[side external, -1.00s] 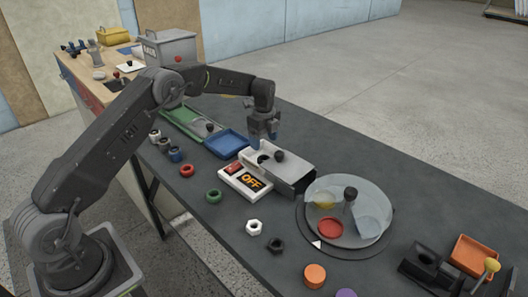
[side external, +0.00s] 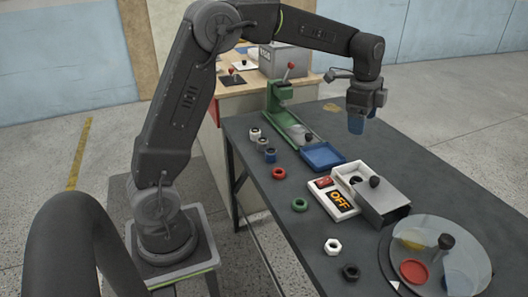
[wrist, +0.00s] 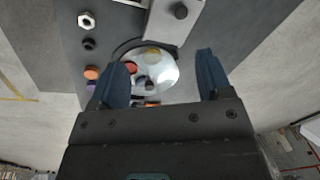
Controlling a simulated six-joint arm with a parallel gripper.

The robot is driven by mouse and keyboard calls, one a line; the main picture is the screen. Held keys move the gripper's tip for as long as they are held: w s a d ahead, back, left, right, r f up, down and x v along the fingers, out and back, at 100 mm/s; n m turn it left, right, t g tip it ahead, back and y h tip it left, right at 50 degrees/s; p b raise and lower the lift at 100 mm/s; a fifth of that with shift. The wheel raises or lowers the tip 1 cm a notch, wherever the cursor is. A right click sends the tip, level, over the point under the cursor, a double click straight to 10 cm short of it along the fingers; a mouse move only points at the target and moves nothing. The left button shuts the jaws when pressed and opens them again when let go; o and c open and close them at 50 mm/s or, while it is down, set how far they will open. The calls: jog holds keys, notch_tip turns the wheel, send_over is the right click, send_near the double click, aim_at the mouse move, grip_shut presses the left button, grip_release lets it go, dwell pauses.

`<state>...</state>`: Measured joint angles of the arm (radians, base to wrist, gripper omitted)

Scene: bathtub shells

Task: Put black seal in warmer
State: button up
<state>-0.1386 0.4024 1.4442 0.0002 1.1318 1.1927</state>
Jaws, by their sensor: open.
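The warmer (side external: 390,208) is a grey-white box with a panel reading OFF (side external: 340,203). Its knobbed lid (side external: 388,188) leaves an opening at the left end. A dark round shape (side external: 355,180) shows in that opening, in the place of a black seal; I cannot tell whether it is a seal or a hole. A black ring-like piece (side external: 351,271) lies on the table near the front, next to a white hex nut; it also shows in the wrist view (wrist: 89,44). My gripper (side external: 356,124) is open and empty, raised above the table behind the warmer.
A red ring (side external: 278,173) and a green ring (side external: 299,204) lie left of the warmer. A blue tray (side external: 322,156) and a green press (side external: 282,97) stand behind. A round turntable (side external: 463,238) with a clear cover is at the right. The table's far right is clear.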

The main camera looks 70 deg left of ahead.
jog(key=s+d+r+n+t, duration=0.1)
jog(key=s+d+r+n, duration=0.15)
jog(key=s, duration=0.45)
jog(key=s+d+r+n+t, duration=0.1)
jog(key=s+n, duration=0.2)
jog(key=s, duration=0.4)
jog(key=s+d+r+n+t, duration=0.1)
jog(key=s+d+r+n, duration=0.15)
jog(key=s, duration=0.55)
jog(key=s+f+n, duration=0.4)
jog(key=s, duration=0.3)
jog(key=shift+s+d+t, duration=0.2)
jog(key=shift+d+t, duration=0.2)
jog(key=shift+d, duration=0.05)
jog(key=shift+f, duration=0.1)
